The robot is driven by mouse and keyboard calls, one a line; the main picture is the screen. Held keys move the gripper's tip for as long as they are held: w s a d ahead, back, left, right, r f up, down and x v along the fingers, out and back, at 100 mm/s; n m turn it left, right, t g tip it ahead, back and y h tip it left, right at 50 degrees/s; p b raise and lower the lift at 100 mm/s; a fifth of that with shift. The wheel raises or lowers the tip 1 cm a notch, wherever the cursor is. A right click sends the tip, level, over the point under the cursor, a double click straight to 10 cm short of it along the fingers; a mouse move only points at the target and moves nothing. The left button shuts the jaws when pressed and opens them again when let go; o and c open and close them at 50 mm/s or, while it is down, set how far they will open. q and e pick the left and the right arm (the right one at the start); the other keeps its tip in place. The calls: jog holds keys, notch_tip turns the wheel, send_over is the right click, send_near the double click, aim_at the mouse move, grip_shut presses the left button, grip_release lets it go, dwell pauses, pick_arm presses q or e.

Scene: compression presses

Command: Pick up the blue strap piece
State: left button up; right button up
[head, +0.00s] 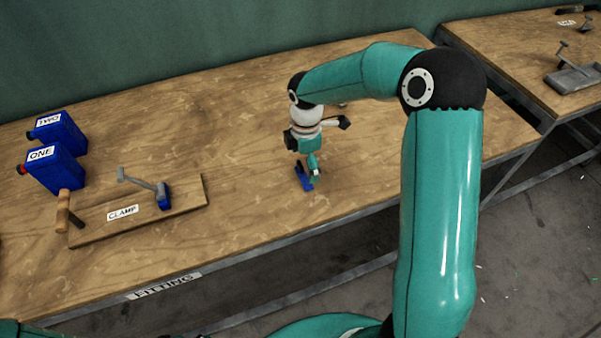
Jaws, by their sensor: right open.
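A small blue strap piece (301,176) is on the wooden table near its front edge. My right gripper (313,172) points down right beside it, and its fingertips overlap the piece's right side in the head view. The gripper is open, seen nearly edge-on. I cannot tell whether its fingers straddle or touch the piece. Another blue part (164,197) sits at the grey clamp on the wooden board to the left. My left gripper is not in view.
A board labelled CLAMP (190,198) carries a grey lever (138,181). Blue containers ONE (60,172) and TWO (68,133) stand at the left. A second table (520,50) is at right. The table between the board and gripper is clear.

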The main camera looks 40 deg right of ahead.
aim_at(304, 177)
jog(key=shift+w+a+f+p, duration=0.1)
jog(key=shift+f+p, duration=0.2)
jog(key=shift+f, duration=1.65)
jog(key=c, duration=1.5)
